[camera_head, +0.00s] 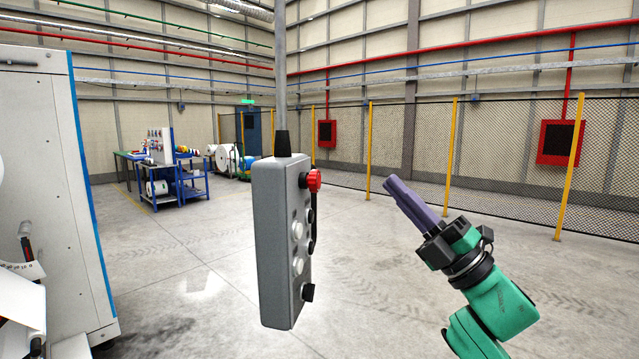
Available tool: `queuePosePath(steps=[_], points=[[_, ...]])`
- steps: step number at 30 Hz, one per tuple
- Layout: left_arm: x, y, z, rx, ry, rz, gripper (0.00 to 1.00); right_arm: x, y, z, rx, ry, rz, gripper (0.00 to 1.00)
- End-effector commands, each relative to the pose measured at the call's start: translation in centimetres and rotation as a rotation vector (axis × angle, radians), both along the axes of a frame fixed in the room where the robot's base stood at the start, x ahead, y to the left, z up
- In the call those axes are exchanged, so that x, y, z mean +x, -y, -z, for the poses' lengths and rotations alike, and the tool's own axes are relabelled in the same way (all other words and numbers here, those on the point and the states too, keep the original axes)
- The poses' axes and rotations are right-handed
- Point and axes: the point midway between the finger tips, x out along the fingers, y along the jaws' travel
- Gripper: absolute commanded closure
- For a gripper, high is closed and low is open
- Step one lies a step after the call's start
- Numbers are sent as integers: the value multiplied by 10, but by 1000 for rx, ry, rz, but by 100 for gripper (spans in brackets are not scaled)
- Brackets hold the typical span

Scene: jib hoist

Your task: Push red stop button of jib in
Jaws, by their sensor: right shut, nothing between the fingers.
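A grey pendant control box (275,245) hangs from a vertical pole or cable in the middle of the camera_head view. Its red stop button (314,181) stands out near the top of the right-hand face. Several white and black buttons sit below it on the same face. My right gripper (390,184) is right of the red button, at about its height in the picture, and apart from it. Its purple-grey fingers are together and hold nothing. They point up and left. My left gripper is not in view.
A large white cabinet (45,150) with a blue edge stands at the left. A blue workbench (181,186) is far back. A mesh fence (410,150) with yellow posts runs behind on the right. The floor around the pendant is clear.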

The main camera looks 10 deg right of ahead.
Motion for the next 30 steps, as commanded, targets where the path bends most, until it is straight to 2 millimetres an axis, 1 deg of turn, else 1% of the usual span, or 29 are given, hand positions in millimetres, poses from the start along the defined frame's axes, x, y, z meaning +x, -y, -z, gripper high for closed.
queuePosePath(steps=[5,8,11,19,22,27,30], points=[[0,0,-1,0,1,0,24,1,-1,0,1,-2,0,100],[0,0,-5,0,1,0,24,4,-6,-1,4,-3,-2,100],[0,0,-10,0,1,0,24,8,-17,-2,6,-5,-2,100],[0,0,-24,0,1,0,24,23,-55,-3,5,-4,-3,100],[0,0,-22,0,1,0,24,29,-67,0,4,-3,0,100],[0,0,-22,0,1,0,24,34,-79,1,3,-4,0,100],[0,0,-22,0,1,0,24,34,-81,1,1,-3,0,100]])
